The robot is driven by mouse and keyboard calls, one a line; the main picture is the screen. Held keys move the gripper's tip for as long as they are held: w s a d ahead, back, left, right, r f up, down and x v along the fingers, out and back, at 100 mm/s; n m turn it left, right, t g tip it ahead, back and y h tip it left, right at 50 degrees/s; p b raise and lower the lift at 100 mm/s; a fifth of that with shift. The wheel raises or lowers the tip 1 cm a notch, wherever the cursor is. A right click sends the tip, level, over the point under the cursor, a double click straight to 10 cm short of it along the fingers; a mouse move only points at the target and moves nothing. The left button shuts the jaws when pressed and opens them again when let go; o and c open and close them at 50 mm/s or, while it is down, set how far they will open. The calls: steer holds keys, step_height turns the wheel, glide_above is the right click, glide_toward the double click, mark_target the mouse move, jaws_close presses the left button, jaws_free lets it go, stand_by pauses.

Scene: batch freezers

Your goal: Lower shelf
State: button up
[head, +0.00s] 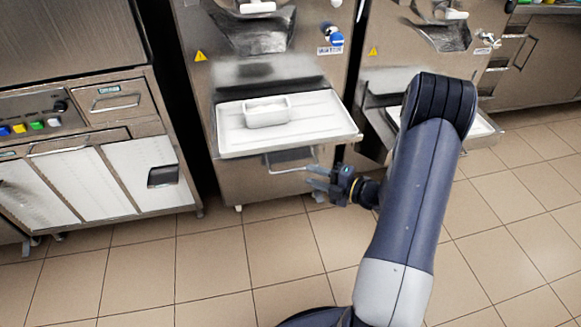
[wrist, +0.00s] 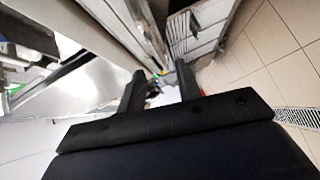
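A white shelf (head: 330,127) sticks out from the front of the middle batch freezer (head: 275,75) in the head view. A small white rectangular container (head: 267,111) stands on it. Below the shelf is a metal bar handle (head: 288,170). My gripper (head: 312,178) is just right of this handle, below the shelf's right front corner, pointing left. Its fingers are apart with nothing seen between them. In the wrist view the two dark fingers (wrist: 160,92) are also spread. Whether a finger touches the handle cannot be told.
A second freezer (head: 385,95) with its own white shelf (head: 478,127) stands at the right, partly behind my arm. A steel cabinet (head: 85,140) with coloured knobs stands at the left. The tiled floor (head: 210,265) in front is clear.

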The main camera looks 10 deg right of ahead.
mark_target(298, 170)
steer(key=x, duration=0.8)
steer(key=shift+w+a+f, duration=0.1)
steer(key=shift+w, duration=0.05)
steer(key=shift+c, duration=0.4)
jaws_close()
